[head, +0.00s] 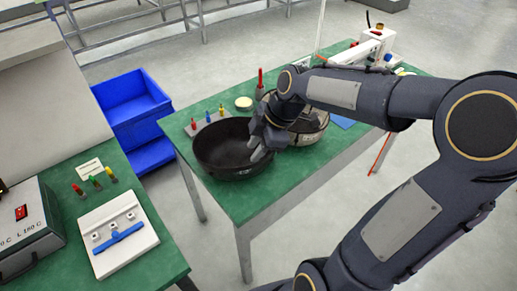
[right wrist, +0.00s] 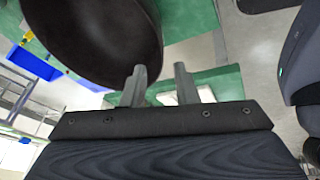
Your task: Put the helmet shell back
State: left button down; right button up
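A black, bowl-shaped shell (head: 226,158) rests open side up on the green table, near its left end; it appears to be the helmet shell. It fills the upper left of the right wrist view (right wrist: 90,35). My right gripper (head: 260,150) is at the shell's right rim in the head view. In the right wrist view its fingers (right wrist: 160,84) are apart, with one finger overlapping the shell's edge and the other beside it. I cannot tell whether either finger touches the rim. My left gripper is not in view.
A second round container with a pale wall (head: 311,128) stands just right of the shell, partly behind my right arm. Small coloured-handled tools (head: 208,118) stand behind the shell. A blue bin (head: 133,100) is left of the table. A nearer green bench (head: 150,205) holds a white fixture (head: 118,235).

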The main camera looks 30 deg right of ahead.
jog(key=s+a+m+t, duration=0.1)
jog(key=s+a+m, duration=0.1)
jog(key=s+m, duration=0.6)
jog(key=s+a+m+t, duration=0.1)
jog(key=s+a+m, duration=0.1)
jog(key=s+m, duration=0.6)
jog(key=shift+s+a, duration=0.35)
jog(key=shift+s, duration=0.05)
jog(key=shift+r, duration=0.1)
